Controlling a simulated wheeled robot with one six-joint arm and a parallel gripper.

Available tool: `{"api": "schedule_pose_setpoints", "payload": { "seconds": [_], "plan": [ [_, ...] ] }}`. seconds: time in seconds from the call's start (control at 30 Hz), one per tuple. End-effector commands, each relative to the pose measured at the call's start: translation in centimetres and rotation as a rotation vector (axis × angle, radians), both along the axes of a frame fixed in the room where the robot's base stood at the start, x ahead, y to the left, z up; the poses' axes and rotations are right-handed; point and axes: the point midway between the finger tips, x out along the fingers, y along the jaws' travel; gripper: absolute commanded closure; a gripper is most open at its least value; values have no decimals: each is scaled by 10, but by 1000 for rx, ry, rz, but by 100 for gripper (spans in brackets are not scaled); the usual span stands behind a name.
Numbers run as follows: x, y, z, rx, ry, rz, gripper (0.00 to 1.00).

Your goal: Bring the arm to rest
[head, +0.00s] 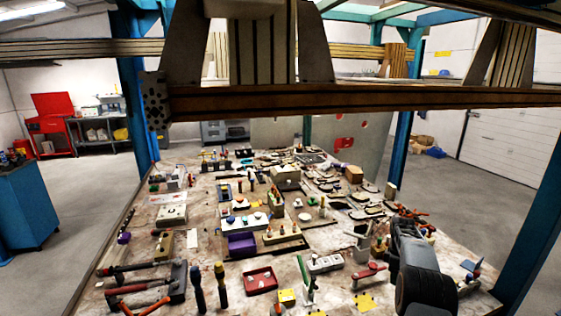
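A dark, bulky jointed shape that looks like part of my arm (412,250) shows at the lower right, over the right front part of the table. Its lower end runs toward the bottom edge of the picture. I cannot make out gripper fingers on it. My gripper is not in view, so its opening and anything in it do not show. The worktable (105,283) lies below, covered with tools and small parts.
A gantry beam (350,98) crosses above the table, with blue posts (137,90) at the sides. Hammers (130,268), screwdrivers (197,288), a red tray (260,280) and a purple box (241,244) crowd the table. A blue cabinet (28,205) stands left. Floor is open on both sides.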

Motion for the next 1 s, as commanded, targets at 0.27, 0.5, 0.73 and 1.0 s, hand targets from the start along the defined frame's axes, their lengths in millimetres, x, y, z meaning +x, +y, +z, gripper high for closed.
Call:
{"api": "schedule_pose_setpoints", "payload": {
  "seconds": [0.27, 0.5, 0.73, 1.0],
  "plan": [
    [-51, 69, 54, -77, -103, -579, 60],
    [-134, 138, 101, -73, -219, -942, 60],
    [-225, 189, 119, -12, -328, -1107, 60],
    [-295, 221, 124, 72, -445, -1057, 60]
  ]
}}
